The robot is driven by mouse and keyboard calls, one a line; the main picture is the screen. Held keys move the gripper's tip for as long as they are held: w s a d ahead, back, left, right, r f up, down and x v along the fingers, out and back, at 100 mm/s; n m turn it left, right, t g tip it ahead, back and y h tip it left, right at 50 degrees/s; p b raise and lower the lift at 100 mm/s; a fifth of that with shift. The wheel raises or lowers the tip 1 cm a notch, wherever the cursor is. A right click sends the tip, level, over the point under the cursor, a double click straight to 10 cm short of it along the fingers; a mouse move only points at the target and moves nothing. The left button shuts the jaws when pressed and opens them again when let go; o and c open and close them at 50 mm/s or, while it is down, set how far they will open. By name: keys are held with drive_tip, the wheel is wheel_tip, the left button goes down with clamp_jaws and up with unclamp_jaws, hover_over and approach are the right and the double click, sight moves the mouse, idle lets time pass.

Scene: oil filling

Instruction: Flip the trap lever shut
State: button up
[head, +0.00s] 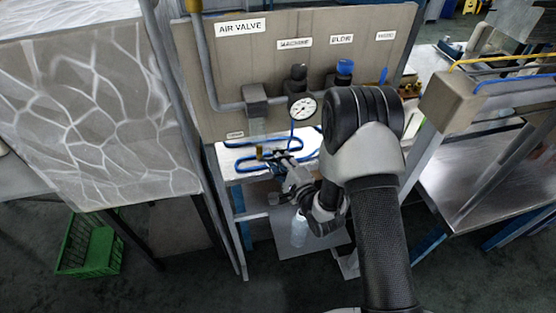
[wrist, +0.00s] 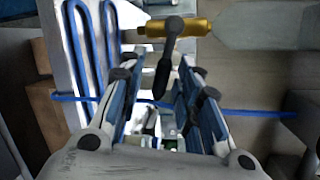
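The trap lever (wrist: 167,58) is a dark handle on a brass valve body (wrist: 190,27) in the wrist view. It hangs down in that picture, across the brass pipe line. My gripper (wrist: 158,62) is open, its two fingers apart. The lever's lower end shows between the fingertips, nearer the right finger; I cannot tell whether they touch. In the head view my gripper (head: 284,163) is just right of the small brass part (head: 262,153), below the panel. The lever is too small to make out there.
A panel (head: 225,75) marked AIR VALVE, with a pressure gauge (head: 302,108), stands behind. Blue tubing (head: 245,166) runs beside my gripper. A clear bottle (head: 299,228) stands below on a shelf. A green crate (head: 90,245) is on the floor at left.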

clamp_jaws()
idle(0.3)
drive_tip(key=shift+d+r+n+h+b, duration=0.1)
drive_tip(key=shift+r+n+h+b, duration=0.1)
drive_tip(key=shift+r+n, duration=0.35)
drive_tip(key=shift+r+n+h+b, duration=0.1)
drive_tip(key=shift+r+n+h, duration=0.15)
drive_tip(key=shift+n, duration=0.6)
unclamp_jaws()
